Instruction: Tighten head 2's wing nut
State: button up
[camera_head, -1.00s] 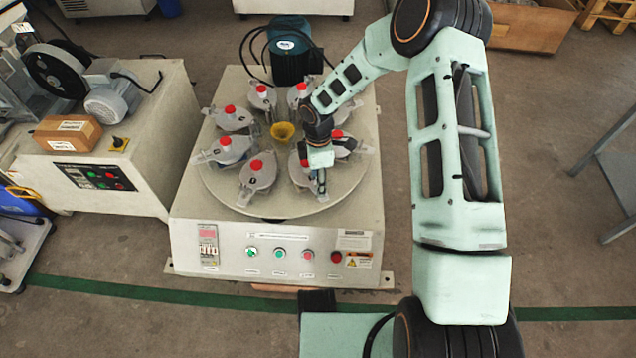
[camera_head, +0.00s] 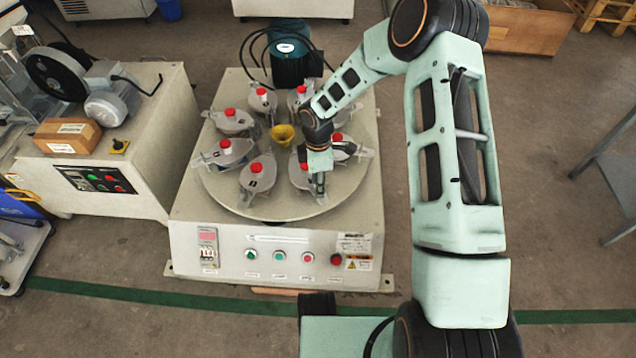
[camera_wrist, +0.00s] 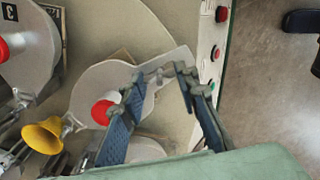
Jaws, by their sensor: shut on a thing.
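The round turntable (camera_head: 225,202) carries several grey heads with red caps. My gripper (camera_head: 320,190) points down at the front-right head (camera_head: 299,174), at its outer arm. In the wrist view this grey head (camera_wrist: 92,88) with its red cap (camera_wrist: 103,111) lies under my gripper (camera_wrist: 160,76). My fingers reach down on both sides of a small grey part on the head's arm, and are shut on it. I take it for the wing nut; its shape is mostly hidden. The head's number cannot be read. A neighbouring head (camera_wrist: 30,50) shows a number 3 in the wrist view.
A yellow funnel (camera_head: 283,133) stands at the turntable's middle. The neighbouring heads stand close on both sides. The machine's front panel (camera_head: 275,255) has several buttons. A dark motor (camera_head: 290,50) and cables stand behind. The floor at right is mostly clear.

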jog(key=m, duration=0.7)
jog(key=shift+m, duration=0.3)
jog(key=m, duration=0.6)
jog(key=shift+m, duration=0.4)
jog(key=o, duration=1.1)
jog(key=shift+o, duration=0.2)
jog(key=shift+r, duration=0.15)
notch_tip(320, 180, up, 12)
